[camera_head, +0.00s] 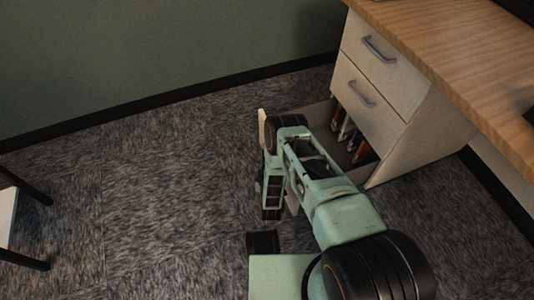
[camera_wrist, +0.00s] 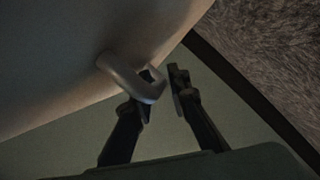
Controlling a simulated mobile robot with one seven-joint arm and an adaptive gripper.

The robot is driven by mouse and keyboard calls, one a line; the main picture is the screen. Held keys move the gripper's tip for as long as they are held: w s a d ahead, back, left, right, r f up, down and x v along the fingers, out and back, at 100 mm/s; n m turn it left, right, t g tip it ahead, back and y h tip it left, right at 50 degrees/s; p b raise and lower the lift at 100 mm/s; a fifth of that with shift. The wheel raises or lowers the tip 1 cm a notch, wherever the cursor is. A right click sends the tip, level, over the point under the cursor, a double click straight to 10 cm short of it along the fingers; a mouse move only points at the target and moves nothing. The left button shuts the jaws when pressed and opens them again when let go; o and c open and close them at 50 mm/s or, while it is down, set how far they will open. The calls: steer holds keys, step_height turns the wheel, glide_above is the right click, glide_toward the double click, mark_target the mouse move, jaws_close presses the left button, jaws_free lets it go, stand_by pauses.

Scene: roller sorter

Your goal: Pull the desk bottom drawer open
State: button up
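The desk's bottom drawer (camera_head: 360,174) is pulled well out of the white cabinet in the head view, with several book-like items inside. My arm covers much of its front panel (camera_head: 263,127). In the wrist view the pale panel (camera_wrist: 60,60) carries a grey curved handle (camera_wrist: 128,78). My gripper (camera_wrist: 163,80) is at the handle with its dark fingers apart. One finger reaches behind the handle bar and the other is on its outer side, with a narrow gap showing. In the head view the handle and fingertips are hidden by my arm.
Two closed drawers with grey handles, the top one (camera_head: 385,65) and the middle one (camera_head: 352,98), sit above. The wooden desk top (camera_head: 460,50) overhangs at right. Carpet (camera_head: 150,200) left of the drawer is clear. Dark furniture legs (camera_head: 25,188) stand at far left.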

step_height(320, 180, up, 10)
steer(key=shift+r, duration=0.1)
stand_by(0.6)
stand_by(0.4)
